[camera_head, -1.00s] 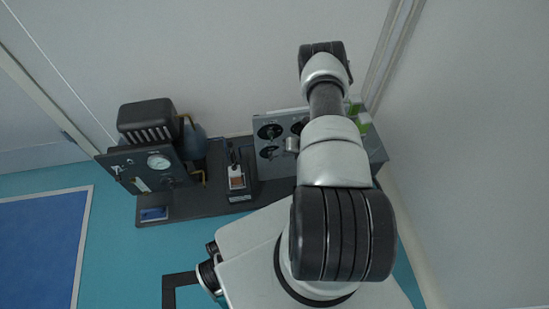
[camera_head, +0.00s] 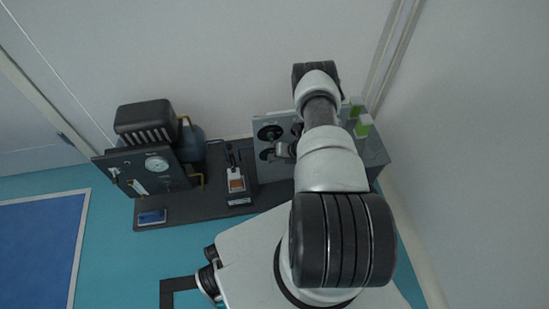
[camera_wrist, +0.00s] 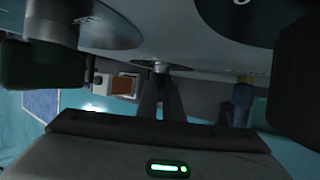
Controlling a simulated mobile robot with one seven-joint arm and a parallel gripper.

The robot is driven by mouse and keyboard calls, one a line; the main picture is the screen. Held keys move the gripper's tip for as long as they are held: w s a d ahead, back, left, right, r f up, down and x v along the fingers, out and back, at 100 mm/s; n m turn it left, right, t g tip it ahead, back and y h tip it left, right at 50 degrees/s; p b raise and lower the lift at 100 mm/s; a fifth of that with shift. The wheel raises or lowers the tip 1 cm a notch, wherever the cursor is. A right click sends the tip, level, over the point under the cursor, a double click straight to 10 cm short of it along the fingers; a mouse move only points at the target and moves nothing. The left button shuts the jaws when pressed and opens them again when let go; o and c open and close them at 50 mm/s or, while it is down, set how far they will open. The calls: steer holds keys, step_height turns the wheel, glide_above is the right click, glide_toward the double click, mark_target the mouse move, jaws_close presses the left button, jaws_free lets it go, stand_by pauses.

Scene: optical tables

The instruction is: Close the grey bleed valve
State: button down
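In the wrist view, two grey fingers of my gripper (camera_wrist: 160,98) reach up close together, with a narrow gap between them, to a small grey fitting (camera_wrist: 163,67) on the grey panel (camera_wrist: 210,30). I cannot tell whether they grip it, or whether it is the grey bleed valve. In the head view, the same grey panel (camera_head: 293,118) stands at the back with round black dials (camera_head: 270,132). My arm hides its right part, and my gripper (camera_head: 283,150) is small and dark against its face.
Left of the panel is a black unit (camera_head: 145,120) with a pressure gauge (camera_head: 157,163) and small fittings. A small device with an orange screen (camera_head: 236,185) stands between. Large dark knobs flank my gripper at left (camera_wrist: 40,65) and right (camera_wrist: 298,60) in the wrist view.

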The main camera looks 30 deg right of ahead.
steer(key=shift+a+r+p, duration=0.1)
steer(key=shift+r+p, duration=0.05)
steer(key=shift+p, duration=0.15)
steer(key=shift+a+r+h+p, duration=0.1)
steer(key=shift+h+p, duration=0.4)
steer(key=shift+p, duration=0.05)
steer(key=shift+a+n+g+h+p, duration=0.2)
steer(key=shift+n+g+h+p, duration=0.15)
steer(key=shift+h+p, duration=0.25)
steer(key=shift+w+a+g+h, duration=0.15)
steer(key=shift+g+h, duration=0.2)
steer(key=shift+h, duration=0.55)
steer(key=shift+n+h, duration=0.25)
steer(key=shift+h, duration=0.35)
steer(key=c, duration=1.9)
jaws_free()
